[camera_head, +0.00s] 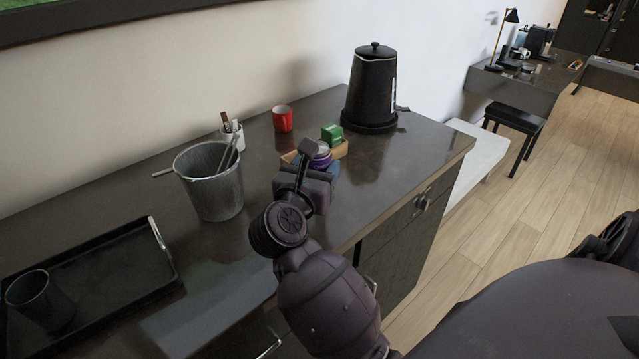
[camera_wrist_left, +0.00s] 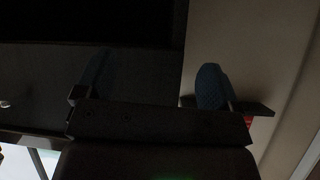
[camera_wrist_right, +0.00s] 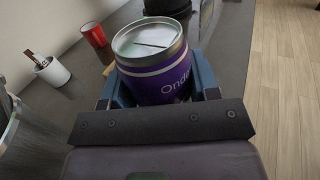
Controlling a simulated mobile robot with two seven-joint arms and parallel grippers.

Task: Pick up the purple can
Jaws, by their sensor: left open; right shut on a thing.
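The purple can (camera_wrist_right: 165,82) has a silver lid and white lettering, and it fills the middle of the right wrist view. My right gripper (camera_wrist_right: 160,92) is shut on it, with a blue finger on each side. In the head view the can (camera_head: 321,157) shows just beyond my right gripper (camera_head: 312,170), partly hidden by it, over the dark counter beside a wooden tray. Whether the can touches the surface below is hidden. My left gripper (camera_wrist_left: 154,88) is open and empty in its dark wrist view. It does not show in the head view.
The wooden tray (camera_head: 342,151) holds a green box (camera_head: 332,133). A black kettle (camera_head: 372,90) stands behind right, a red mug (camera_head: 282,118) behind left. A metal bucket (camera_head: 211,185), a white cup with sticks (camera_head: 233,135) and a black tray (camera_head: 95,290) stand further left.

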